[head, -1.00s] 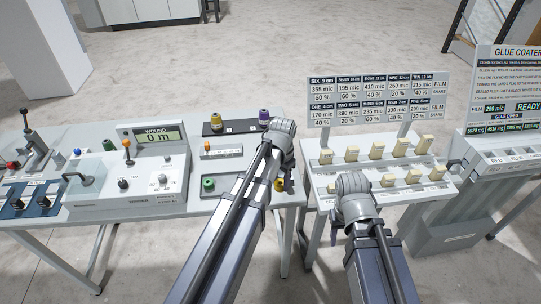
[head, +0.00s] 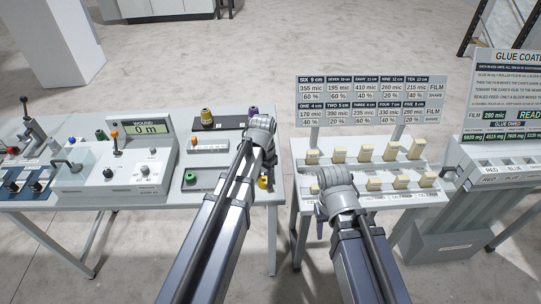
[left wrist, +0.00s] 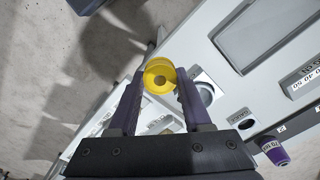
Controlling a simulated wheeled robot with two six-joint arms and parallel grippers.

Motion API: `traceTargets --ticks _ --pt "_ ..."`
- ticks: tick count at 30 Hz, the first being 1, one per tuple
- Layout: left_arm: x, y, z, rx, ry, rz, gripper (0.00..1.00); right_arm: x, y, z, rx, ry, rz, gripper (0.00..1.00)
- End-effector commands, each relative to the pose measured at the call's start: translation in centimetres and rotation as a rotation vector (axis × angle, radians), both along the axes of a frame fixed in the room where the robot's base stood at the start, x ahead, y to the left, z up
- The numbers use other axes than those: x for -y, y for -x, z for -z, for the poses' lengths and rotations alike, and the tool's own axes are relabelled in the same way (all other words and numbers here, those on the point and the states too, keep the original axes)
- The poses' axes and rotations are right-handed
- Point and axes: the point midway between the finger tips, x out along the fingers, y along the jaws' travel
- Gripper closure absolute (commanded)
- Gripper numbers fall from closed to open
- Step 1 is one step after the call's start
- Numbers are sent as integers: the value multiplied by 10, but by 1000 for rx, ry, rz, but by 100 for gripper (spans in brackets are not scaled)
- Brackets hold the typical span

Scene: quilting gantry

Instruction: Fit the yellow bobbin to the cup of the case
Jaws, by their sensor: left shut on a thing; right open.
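In the head view the yellow bobbin (head: 263,183) shows just below my left gripper (head: 265,168), at the right end of the left table. A round grey opening (left wrist: 206,94) in a pale part lies beyond the right finger in the left wrist view, partly covered by it; I cannot tell whether it is the case's cup. My right gripper (head: 319,212) is open over the front of the right-hand stand.
A green bobbin (head: 190,177) lies on a grey tray. A yellow cone (head: 207,117) stands on a dark strip. The winder console (head: 115,170) is left; the swatch stand (head: 375,165) and glue coater (head: 510,165) are right.

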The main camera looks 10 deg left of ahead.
Motion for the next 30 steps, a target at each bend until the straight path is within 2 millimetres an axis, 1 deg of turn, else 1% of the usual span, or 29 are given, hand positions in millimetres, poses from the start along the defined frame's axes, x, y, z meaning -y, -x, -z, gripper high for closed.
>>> traceTargets --ticks 2,4,6,9,11,16,27,30 --pt "-1 -5 -2 9 -1 -12 100 0 0 -2 0 0 0 50" --pt "-6 -20 -6 40 -3 -51 100 0 0 -6 0 0 0 50" --pt "-12 -41 -11 89 -8 -110 100 0 0 -10 0 0 0 50" --pt "-20 -67 -18 158 -22 -185 100 0 0 -15 0 0 -1 50" --pt "-23 -77 -22 202 -31 -220 100 0 0 -17 0 0 -1 50" --pt "-24 -79 -24 274 -44 -235 100 0 0 -16 0 0 -1 50" --pt "-25 -79 -24 274 -44 -239 100 0 0 -15 0 0 -1 50" --pt "-25 -79 -20 274 -44 -240 100 0 0 -12 0 0 -1 50"
